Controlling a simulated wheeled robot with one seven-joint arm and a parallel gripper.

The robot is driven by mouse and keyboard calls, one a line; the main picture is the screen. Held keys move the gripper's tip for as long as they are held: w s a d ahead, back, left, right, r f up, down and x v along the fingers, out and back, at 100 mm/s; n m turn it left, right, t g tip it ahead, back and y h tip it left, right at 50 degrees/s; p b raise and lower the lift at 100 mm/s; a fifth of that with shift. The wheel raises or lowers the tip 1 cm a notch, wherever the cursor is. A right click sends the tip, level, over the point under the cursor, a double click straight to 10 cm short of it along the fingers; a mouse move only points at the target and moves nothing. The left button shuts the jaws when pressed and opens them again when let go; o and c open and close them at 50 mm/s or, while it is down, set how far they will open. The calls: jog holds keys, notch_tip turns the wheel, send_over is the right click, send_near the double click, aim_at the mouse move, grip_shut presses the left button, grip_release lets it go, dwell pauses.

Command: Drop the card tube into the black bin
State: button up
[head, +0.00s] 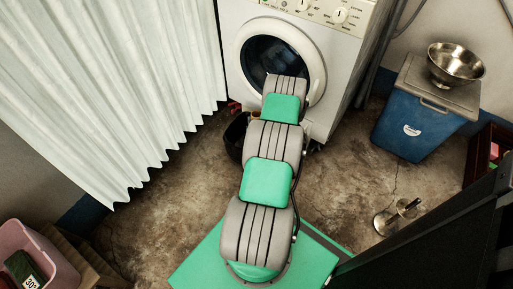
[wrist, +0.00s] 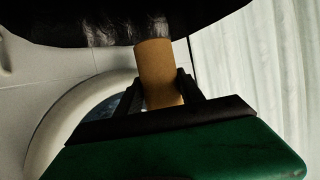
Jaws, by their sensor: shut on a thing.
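The card tube (wrist: 158,72) is a plain brown cylinder in the wrist view. My gripper (wrist: 160,88) is shut on it, with one dark finger on each side. The tube's far end overlaps the edge of a black, shiny shape, the black bin (wrist: 75,28), along the top of the wrist view. I cannot tell whether the tube is over the bin or touching it. In the head view the black bin (head: 234,134) shows partly, left of my arm and in front of the washing machine.
A white washing machine (head: 325,75) stands behind the bin, and a pale curtain (head: 120,90) hangs at left. A blue lidded box (head: 412,128) bears a metal bowl (head: 455,64) at right. A metal object (head: 395,216) stands on the floor. A pink tub (head: 45,255) is at lower left.

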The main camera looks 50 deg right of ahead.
jog(key=shift+s+d+f+m+g, duration=0.15)
jog(key=shift+s+f, duration=0.35)
jog(key=shift+f, duration=0.1)
jog(key=shift+s+d+f+m+g, duration=0.15)
jog(key=shift+s+f, duration=0.3)
jog(key=shift+f, duration=0.1)
notch_tip(320, 180, down, 6)
jog(key=b, duration=0.4)
jog(key=shift+r, duration=0.15)
jog(key=o, duration=1.4)
jog(key=shift+a, duration=0.1)
jog(key=p+v, duration=0.3)
jog(key=v, duration=0.4)
jog(key=shift+s+a+r, duration=0.15)
jog(key=shift+s+a, duration=0.1)
jog(key=shift+a, duration=0.05)
